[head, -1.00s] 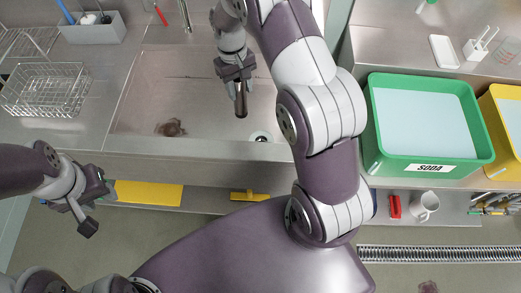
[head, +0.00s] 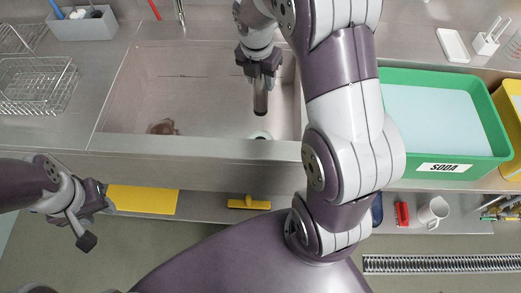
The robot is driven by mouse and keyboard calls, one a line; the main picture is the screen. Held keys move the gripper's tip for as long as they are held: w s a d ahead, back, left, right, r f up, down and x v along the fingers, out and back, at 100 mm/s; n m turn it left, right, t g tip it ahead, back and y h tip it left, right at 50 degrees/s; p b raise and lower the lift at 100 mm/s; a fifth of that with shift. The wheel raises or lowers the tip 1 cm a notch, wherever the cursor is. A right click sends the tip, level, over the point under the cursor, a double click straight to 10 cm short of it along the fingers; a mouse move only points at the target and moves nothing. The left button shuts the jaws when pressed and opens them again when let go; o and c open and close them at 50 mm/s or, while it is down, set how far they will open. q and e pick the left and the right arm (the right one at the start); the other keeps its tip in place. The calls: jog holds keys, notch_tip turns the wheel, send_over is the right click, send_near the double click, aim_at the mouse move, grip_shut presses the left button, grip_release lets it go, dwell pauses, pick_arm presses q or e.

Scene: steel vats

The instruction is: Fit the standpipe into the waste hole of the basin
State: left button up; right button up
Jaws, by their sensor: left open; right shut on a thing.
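The steel basin (head: 205,85) is sunk in the counter at upper middle. Its waste hole (head: 261,135) shows as a pale ring near the basin's front wall, partly cut off by the rim. My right gripper (head: 261,80) is shut on the standpipe (head: 261,101), a short dark metal tube. The tube points down and appears just behind the hole in the picture, apart from it; its height above the basin floor I cannot tell. My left gripper (head: 91,222) is open and empty, in front of the counter at lower left.
A brown stain or clump (head: 163,127) lies in the basin at front left. A wire basket (head: 36,85) and grey caddy (head: 82,24) stand left. A green SODA tub (head: 497,115) stands right of my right arm. A yellow cloth (head: 143,199) and squeegee (head: 249,203) lie on the lower shelf.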

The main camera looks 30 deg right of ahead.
aim_at(261, 103)
notch_tip(261, 103, down, 10)
jog(key=b, duration=0.5)
jog(key=shift+w+b, duration=0.1)
jog(key=shift+b, duration=0.2)
pick_arm(q)
notch_tip(261, 103, down, 9)
jog(key=b, duration=0.1)
pick_arm(e)
notch_tip(261, 103, down, 10)
jog(key=shift+f, duration=0.1)
jog(key=o, duration=1.2)
pick_arm(q)
jog(key=shift+w, duration=0.1)
pick_arm(e)
jog(key=r, duration=0.4)
jog(key=a+r+p, duration=0.1)
jog(key=r, duration=0.3)
jog(key=s+r, duration=0.1)
jog(key=r, duration=0.3)
jog(key=shift+a+r, duration=0.1)
jog(key=shift+a, duration=0.15)
pick_arm(q)
jog(key=shift+r, duration=0.9)
